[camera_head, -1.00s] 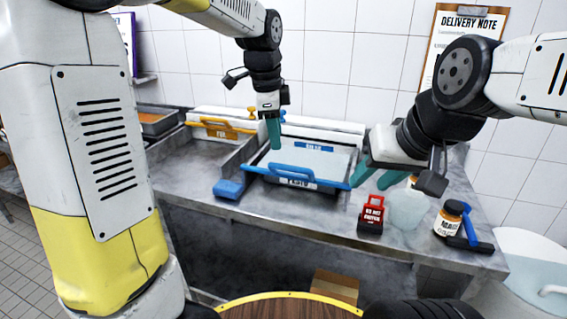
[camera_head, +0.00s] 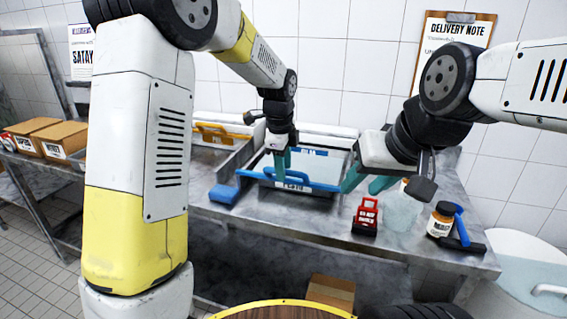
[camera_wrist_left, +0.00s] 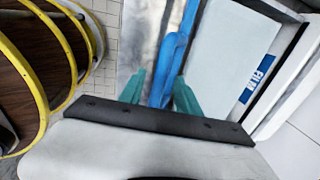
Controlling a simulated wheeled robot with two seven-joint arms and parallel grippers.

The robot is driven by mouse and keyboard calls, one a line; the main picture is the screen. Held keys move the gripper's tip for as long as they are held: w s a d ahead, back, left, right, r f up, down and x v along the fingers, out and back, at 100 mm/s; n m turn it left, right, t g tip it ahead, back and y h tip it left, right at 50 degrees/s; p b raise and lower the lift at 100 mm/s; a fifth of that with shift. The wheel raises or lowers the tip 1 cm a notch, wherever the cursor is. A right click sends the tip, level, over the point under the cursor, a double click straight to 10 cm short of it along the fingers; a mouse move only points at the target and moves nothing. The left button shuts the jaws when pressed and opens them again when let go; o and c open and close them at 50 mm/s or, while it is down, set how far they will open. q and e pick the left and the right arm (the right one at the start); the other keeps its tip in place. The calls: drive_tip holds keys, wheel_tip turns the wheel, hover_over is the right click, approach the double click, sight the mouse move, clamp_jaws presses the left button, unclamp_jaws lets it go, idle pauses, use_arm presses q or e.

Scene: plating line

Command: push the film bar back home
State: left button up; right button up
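The film bar (camera_head: 289,181) is a blue bar with a raised handle across the front of a pale-topped unit on the steel counter. A blue FILM label (camera_wrist_left: 259,78) shows on this unit in the left wrist view. My left gripper (camera_head: 281,163) points down at the bar's handle. In the left wrist view, its teal fingers (camera_wrist_left: 160,92) stand apart on either side of the blue bar (camera_wrist_left: 169,62); I cannot tell whether they touch it. My right gripper (camera_head: 366,181) is at the bar's right end, its teal fingers apart with nothing visible between them.
A blue block (camera_head: 224,194) lies left of the unit. A red tag stand (camera_head: 366,217), a translucent tub (camera_head: 399,211) and a labelled jar (camera_head: 441,221) stand at the right. A unit with an orange bar (camera_head: 218,131) is behind left. A round wooden top (camera_head: 280,312) is in front.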

use_arm(q)
clamp_jaws()
idle(1.4)
